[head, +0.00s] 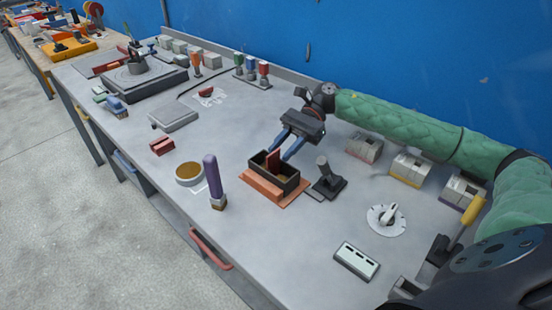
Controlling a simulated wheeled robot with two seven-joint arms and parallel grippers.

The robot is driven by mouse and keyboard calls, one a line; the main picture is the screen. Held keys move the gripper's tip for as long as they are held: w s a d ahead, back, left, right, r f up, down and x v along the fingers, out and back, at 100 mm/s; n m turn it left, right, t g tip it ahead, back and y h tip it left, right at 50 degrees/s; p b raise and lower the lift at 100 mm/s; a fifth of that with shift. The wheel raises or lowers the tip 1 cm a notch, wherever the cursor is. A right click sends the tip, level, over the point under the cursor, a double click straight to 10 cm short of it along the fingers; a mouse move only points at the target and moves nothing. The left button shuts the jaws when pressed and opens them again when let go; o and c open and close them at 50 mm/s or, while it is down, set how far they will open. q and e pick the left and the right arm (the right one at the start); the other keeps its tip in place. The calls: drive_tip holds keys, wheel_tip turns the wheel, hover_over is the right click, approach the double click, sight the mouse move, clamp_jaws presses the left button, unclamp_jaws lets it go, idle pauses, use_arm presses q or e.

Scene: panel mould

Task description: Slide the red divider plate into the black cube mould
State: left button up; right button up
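The black cube mould (288,186) is an open-topped box on an orange-brown base (265,195) near the middle of the bench. The red divider plate (273,161) stands roughly upright in the mould, its upper part above the rim. How deep its lower edge sits is hidden by the near wall. My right gripper (278,154) reaches down from the upper right, its two blue fingers spread apart at the plate's top. I see a gap between the fingers, and any contact with the plate is too small to make out. My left gripper is not in view.
A black stand with a grey handle (325,178) is close to the mould's right. A purple-handled brush (213,183) and a round tan container (189,174) are to its left. The bench front of the mould is clear.

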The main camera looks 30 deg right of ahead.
drive_tip(key=shift+b+v, duration=0.35)
drive_tip(key=shift+v, duration=1.65)
